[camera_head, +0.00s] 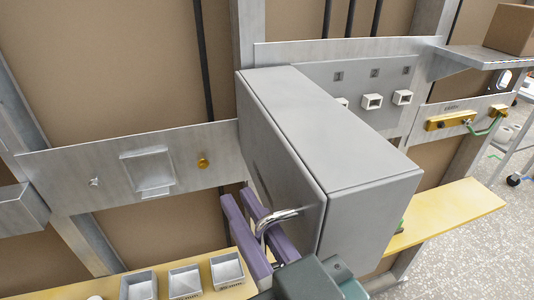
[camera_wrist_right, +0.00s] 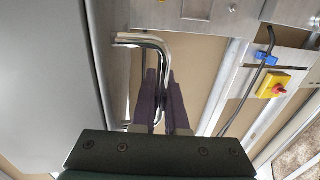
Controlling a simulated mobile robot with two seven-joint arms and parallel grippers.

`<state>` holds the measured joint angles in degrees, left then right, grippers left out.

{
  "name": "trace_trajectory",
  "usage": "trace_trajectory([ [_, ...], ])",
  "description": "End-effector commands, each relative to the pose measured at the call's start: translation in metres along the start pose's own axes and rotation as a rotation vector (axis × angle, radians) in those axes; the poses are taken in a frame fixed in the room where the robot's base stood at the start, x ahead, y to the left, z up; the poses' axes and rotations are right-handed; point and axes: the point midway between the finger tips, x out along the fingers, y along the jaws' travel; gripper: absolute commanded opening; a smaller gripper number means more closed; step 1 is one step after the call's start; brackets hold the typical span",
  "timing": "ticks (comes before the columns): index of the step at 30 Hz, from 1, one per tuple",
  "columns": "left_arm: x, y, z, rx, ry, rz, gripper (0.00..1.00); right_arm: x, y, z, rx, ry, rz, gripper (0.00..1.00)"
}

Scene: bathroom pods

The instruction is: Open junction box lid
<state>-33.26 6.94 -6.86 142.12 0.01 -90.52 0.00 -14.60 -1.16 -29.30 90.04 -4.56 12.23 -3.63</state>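The grey junction box (camera_head: 375,200) is a large box on the wall panel. Its lid (camera_head: 285,130) faces left and lies flush against the box, with a thin seam along the edge. A bent chrome handle (camera_head: 284,215) sticks out from the lid's lower part; it also shows in the right wrist view (camera_wrist_right: 150,40). My right gripper (camera_head: 243,200) has purple fingers, one on each side of the handle's bar, closed on it. The fingers also show in the right wrist view (camera_wrist_right: 160,88). My left gripper is not in view.
A yellow shelf (camera_head: 455,212) runs below the box, with several small grey trays (camera_head: 184,280) at its left part. A metal wall plate (camera_head: 110,167) with an orange knob (camera_head: 203,163) lies left of the box. A cardboard box (camera_head: 512,30) sits on a shelf at the upper right.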

Motion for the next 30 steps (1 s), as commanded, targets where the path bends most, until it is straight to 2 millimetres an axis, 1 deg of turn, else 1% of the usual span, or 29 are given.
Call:
trace_trajectory([
  [1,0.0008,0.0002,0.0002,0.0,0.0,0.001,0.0,0.0019,0.0035,0.0016,-0.001,-0.004,0.006,0.0],
  [16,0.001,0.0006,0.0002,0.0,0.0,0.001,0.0,0.0036,0.003,0.0017,-0.002,-0.005,0.006,0.0],
  [17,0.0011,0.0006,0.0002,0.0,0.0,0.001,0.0,0.0036,0.003,0.0017,-0.002,-0.005,0.006,0.15],
  [19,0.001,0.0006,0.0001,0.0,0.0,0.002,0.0,0.0035,0.0025,0.0015,-0.001,-0.004,0.005,0.23],
  [26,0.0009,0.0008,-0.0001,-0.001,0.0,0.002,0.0,0.0029,0.0008,0.001,0.0,-0.003,0.002,0.24],
  [28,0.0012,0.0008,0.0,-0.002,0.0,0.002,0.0,0.0006,0.0005,0.0016,0.0,-0.003,0.002,0.24],
  [30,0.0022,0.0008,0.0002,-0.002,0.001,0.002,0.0,-0.0059,0.0004,0.0026,0.0,-0.005,0.002,0.24],
])
